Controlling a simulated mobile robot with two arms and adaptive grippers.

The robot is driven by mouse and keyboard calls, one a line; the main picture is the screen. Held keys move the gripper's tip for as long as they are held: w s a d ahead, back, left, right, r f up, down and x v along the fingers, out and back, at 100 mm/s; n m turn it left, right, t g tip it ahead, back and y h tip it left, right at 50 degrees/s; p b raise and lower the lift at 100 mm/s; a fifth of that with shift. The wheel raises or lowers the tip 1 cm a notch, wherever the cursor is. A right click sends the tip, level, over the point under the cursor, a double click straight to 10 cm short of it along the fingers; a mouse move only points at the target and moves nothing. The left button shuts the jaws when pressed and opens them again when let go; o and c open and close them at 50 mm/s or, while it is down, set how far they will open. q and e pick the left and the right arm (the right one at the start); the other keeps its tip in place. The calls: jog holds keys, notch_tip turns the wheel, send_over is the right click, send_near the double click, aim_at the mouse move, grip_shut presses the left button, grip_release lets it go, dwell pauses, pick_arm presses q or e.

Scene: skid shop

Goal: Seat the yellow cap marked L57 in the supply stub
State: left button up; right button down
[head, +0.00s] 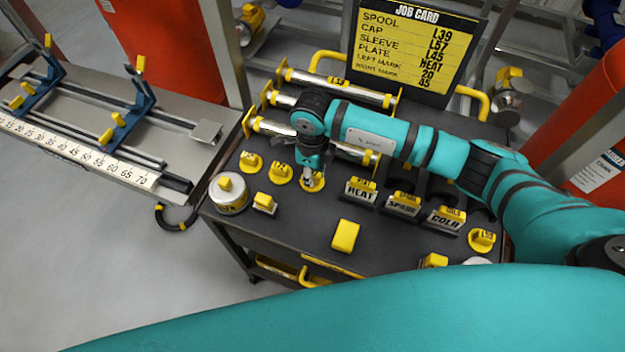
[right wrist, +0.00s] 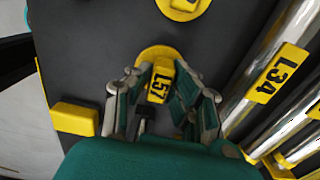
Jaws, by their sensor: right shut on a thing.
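The yellow cap marked L57 (right wrist: 160,82) is between the fingers of my right gripper (right wrist: 163,100) in the right wrist view, with its tag facing the camera. In the head view its round yellow base (head: 314,186) shows under my right gripper (head: 309,176), at the cart top; I cannot tell whether it touches the top. The gripper is shut on the cap's tag. The job card (head: 413,45) reads CAP L57. I cannot make out which fitting is the supply stub. My left gripper is out of view.
Two similar yellow caps (head: 280,174) sit left of the gripper on the dark cart (head: 300,231). Metal tubes, one tagged L34 (right wrist: 275,75), lie behind. HEAT (head: 360,192) and COLD (head: 445,219) blocks stand right. A rail bench with a scale (head: 85,155) stands left.

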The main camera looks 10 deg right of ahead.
jog(key=shift+r+p, duration=1.4)
jog(key=shift+r, duration=1.25)
